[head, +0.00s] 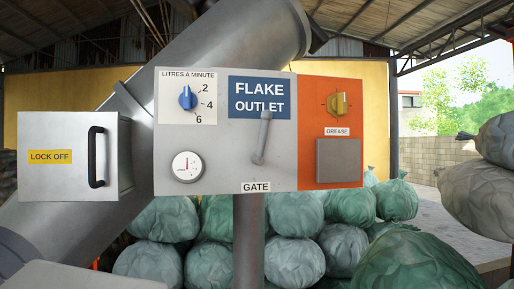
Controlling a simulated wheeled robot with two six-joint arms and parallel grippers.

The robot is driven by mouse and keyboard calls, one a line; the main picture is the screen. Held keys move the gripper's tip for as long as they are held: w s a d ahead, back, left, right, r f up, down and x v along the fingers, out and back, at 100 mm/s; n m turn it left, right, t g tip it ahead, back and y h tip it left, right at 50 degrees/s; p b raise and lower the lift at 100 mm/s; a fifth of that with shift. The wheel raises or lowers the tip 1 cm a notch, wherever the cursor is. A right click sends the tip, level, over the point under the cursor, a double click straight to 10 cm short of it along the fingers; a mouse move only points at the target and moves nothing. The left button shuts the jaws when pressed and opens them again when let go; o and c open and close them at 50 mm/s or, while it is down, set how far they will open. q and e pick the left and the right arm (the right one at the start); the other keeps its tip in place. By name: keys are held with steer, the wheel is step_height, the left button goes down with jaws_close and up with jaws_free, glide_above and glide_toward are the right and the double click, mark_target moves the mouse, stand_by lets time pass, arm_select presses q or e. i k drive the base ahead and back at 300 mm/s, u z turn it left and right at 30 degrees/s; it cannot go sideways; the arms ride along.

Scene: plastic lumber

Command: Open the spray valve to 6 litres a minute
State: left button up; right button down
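The spray valve is a blue knob (187,98) on a white plate (172,116) headed "LITRES A MINUTE", at the upper left of the grey panel (222,168). The marks 2, 4 and 6 run down the knob's right side, with 6 lowest. A pale mark on the knob seems to point roughly up, away from the 6, but it is too small to be certain. A round white gauge (187,167) with a red needle sits below the knob. Neither of my grippers is in view.
A grey lever (263,137) stands out above the "GATE" label. An orange section (354,92) carries a yellow "GREASE" knob (338,104). A "LOCK OFF" box (68,180) with a black handle (96,157) juts out left. Filled bags (294,261) lie behind.

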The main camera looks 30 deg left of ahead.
mark_target(187, 101)
steer(key=z, duration=1.75)
steer(key=k, duration=0.8)
steer(key=u, duration=1.45)
steer(key=i, duration=0.5)
steer(key=u, duration=0.05)
